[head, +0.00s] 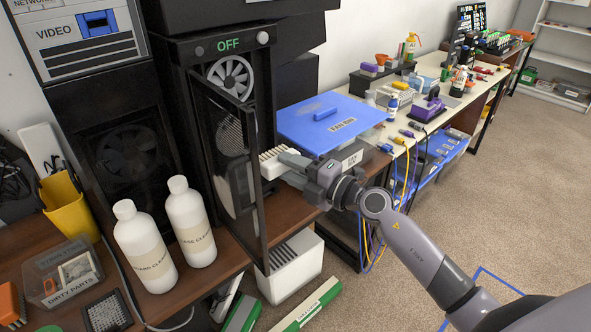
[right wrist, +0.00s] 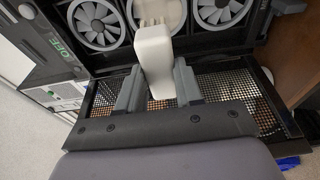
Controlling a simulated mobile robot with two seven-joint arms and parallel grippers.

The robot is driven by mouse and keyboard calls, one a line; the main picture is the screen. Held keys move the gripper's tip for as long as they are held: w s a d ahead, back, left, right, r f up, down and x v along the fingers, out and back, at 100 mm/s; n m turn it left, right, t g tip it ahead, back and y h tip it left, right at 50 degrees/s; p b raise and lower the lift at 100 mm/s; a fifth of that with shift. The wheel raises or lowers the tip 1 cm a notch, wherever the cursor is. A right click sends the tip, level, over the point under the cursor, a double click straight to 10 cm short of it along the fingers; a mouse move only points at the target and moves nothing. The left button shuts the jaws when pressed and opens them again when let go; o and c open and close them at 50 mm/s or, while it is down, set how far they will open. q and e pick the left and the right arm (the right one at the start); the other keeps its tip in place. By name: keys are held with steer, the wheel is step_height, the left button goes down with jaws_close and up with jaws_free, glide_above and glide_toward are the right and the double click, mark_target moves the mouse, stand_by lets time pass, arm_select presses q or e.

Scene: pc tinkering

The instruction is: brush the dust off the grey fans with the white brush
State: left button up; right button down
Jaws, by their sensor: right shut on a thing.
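A black PC tower stands open at the front with grey fans inside. The top grey fan (head: 231,77) shows in the head view; lower ones are partly hidden behind the open mesh door (head: 229,165). The brush head (head: 271,163) also shows beside the door in the head view.
Two white bottles (head: 190,222) stand left of the door. A blue-lidded bin (head: 318,122) stands right of the tower. A yellow container (head: 68,205) and a dirty-parts box (head: 66,272) are at left. The mesh door (right wrist: 215,85) lies close around my right fingers.

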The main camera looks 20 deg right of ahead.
steer(key=w+d+b+x, duration=0.1)
steer(key=d+b+x, duration=0.1)
steer(key=x, duration=0.9)
steer(key=shift+b, duration=0.55)
steer(key=shift+w+a+b, duration=0.25)
steer(key=shift+w+b, duration=0.15)
steer(key=shift+w, duration=0.4)
steer(key=shift+r, duration=0.15)
steer(key=shift+s+r+p, duration=0.15)
steer(key=shift+r+p, duration=0.75)
steer(key=shift+p, duration=0.45)
step_height(320, 180, up, 2)
steer(key=shift+r+p, duration=0.1)
steer(key=shift+p, duration=0.5)
